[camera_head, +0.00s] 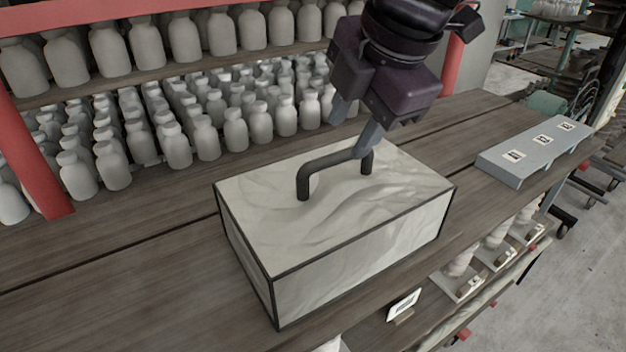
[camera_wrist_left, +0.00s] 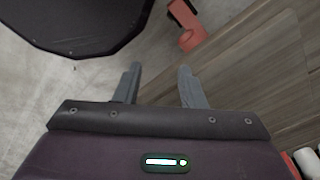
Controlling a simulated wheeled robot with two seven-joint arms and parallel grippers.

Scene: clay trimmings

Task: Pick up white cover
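The white cover (camera_head: 340,215) is a box with a marbled white surface and black edges, standing on the wooden table. A dark bar handle (camera_head: 330,160) rises from its top. My right gripper (camera_head: 352,135) is above the cover, close to the handle. Its two fingers are spread apart, one behind the handle and one near its right end. I cannot tell whether a finger touches the handle. My left gripper (camera_wrist_left: 158,85) shows in the left wrist view, open and empty, beside the table's edge. It is not in the head view. What is under the cover is hidden.
Shelves of many white bottles (camera_head: 190,110) with red posts (camera_head: 35,155) stand behind the table (camera_head: 110,265). A grey labelled block (camera_head: 535,150) lies on the table to the right. Small white figures (camera_head: 495,240) stand on a lower shelf at the front. The table left of the cover is clear.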

